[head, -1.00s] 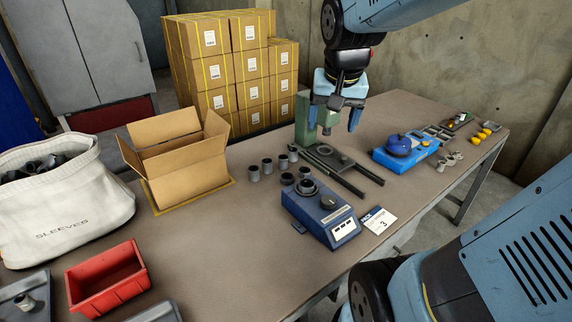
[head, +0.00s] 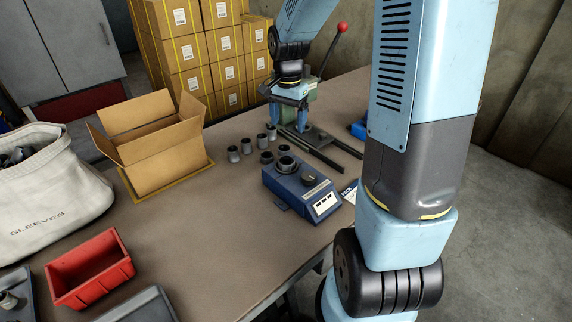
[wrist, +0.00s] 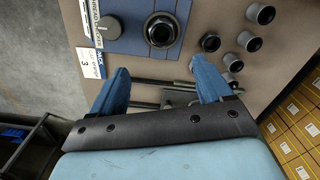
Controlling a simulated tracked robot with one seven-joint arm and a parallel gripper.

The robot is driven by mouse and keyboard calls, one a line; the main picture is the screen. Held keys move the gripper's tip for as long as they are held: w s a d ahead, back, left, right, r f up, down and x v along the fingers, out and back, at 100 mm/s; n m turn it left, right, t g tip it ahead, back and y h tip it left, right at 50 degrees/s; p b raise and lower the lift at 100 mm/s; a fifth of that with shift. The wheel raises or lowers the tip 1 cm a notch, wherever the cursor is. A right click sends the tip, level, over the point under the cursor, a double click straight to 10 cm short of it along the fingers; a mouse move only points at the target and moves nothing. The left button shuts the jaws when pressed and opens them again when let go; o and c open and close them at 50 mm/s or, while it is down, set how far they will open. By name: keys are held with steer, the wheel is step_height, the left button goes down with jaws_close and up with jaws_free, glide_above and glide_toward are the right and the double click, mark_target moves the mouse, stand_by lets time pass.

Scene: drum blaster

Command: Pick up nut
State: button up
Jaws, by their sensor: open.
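My gripper (head: 288,116) is above the table at the far side, in front of the green press stand. In the wrist view my gripper (wrist: 161,66) has its two blue fingers wide apart, with nothing held between them. Dark rails (wrist: 150,82) show between and beyond the fingers. My arm hides the right part of the table.
An open cardboard box (head: 165,150), a red bin (head: 90,270) and a white sleeves bag (head: 50,185) stand at the left. A lever with a red knob (head: 342,27) rises behind my gripper. The front middle of the table (head: 200,235) is clear.

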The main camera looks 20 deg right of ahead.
step_height(320, 180, down, 9)
steer(key=shift+r, duration=0.1)
steer(key=shift+w+f, duration=0.15)
steer(key=shift+f, duration=1.1)
steer(key=shift+w+f, duration=0.1)
steer(key=shift+f, duration=1.15)
steer(key=c, duration=1.3)
